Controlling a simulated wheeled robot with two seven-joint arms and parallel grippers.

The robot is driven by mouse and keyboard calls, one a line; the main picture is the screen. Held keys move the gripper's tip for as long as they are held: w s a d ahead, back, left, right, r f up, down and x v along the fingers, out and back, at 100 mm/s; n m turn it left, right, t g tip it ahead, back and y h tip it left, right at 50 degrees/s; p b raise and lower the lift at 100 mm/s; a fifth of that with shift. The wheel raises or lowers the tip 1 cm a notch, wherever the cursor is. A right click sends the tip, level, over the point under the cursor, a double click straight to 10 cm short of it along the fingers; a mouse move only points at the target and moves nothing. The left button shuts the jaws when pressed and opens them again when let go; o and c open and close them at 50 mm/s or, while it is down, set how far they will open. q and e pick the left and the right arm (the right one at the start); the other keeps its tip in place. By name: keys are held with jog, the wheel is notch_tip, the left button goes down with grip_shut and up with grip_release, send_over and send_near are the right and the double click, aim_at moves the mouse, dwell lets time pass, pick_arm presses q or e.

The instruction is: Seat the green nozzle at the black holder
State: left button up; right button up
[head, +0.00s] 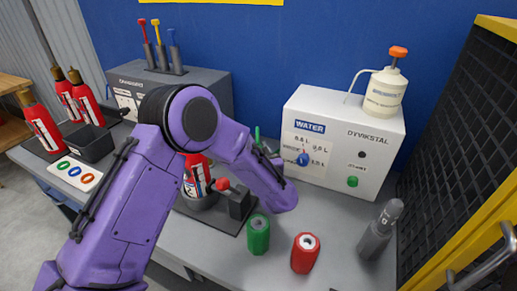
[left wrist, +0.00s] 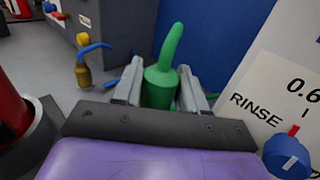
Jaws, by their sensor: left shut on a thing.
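The green nozzle (left wrist: 162,82) has a round body and a curved spout that points up in the left wrist view. My left gripper (left wrist: 160,98) is shut on its body, one finger on each side. My right gripper is not in view.
The WATER machine (head: 345,135) stands close to the right of the nozzle. A green cylinder (head: 258,234), a red cylinder (head: 305,253) and a grey bottle (head: 380,232) stand at the bench front. A brass fitting with a blue spout (left wrist: 83,72) is at the left in the wrist view.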

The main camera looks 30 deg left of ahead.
pick_arm(q)
jog(key=shift+f+b, duration=1.2)
jog(key=shift+f, duration=0.2)
jog(key=o, duration=1.2)
